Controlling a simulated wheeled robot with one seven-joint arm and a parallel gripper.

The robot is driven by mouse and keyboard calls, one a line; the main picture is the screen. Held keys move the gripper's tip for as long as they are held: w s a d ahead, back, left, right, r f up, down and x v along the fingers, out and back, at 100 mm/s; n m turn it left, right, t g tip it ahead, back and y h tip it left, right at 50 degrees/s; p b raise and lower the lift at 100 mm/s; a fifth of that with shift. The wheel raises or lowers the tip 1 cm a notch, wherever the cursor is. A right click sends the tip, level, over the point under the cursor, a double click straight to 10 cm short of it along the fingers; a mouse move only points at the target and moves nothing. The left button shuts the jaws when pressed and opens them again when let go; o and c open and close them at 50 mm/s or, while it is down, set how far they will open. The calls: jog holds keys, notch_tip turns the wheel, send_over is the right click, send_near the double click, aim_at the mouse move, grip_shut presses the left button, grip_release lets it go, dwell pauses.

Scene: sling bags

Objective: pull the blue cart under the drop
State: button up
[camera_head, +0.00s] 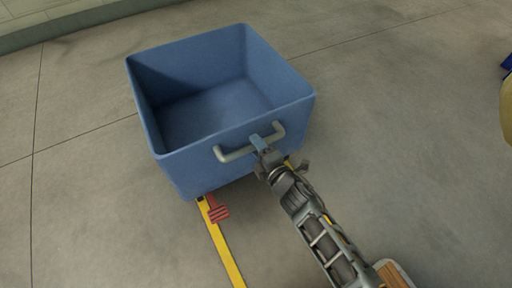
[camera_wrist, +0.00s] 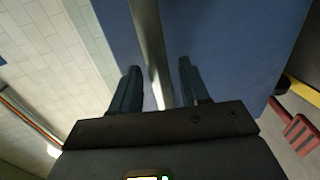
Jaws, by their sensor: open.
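The blue cart (camera_head: 190,172) is an open-topped bin standing on the concrete floor, and it looks empty inside. A pale grey handle (camera_head: 235,154) is fixed to its near side. My gripper (camera_head: 260,142) is at the middle of this handle. In the wrist view, the fingers of my gripper (camera_wrist: 158,82) are apart, with the handle bar (camera_wrist: 150,45) passing between them. I see a gap on each side of the bar. The blue cart wall (camera_wrist: 235,45) is just beyond. No drop can be made out in either view.
A red ribbed pedal-like piece (camera_head: 217,210) sticks out low at the cart's near side. A yellow floor line (camera_head: 225,250) runs from there toward me. A low pale ledge (camera_head: 60,22) lies at the back left.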

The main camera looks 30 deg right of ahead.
jog(key=shift+w+f, duration=0.1)
jog(key=shift+w, duration=0.5)
grip_shut()
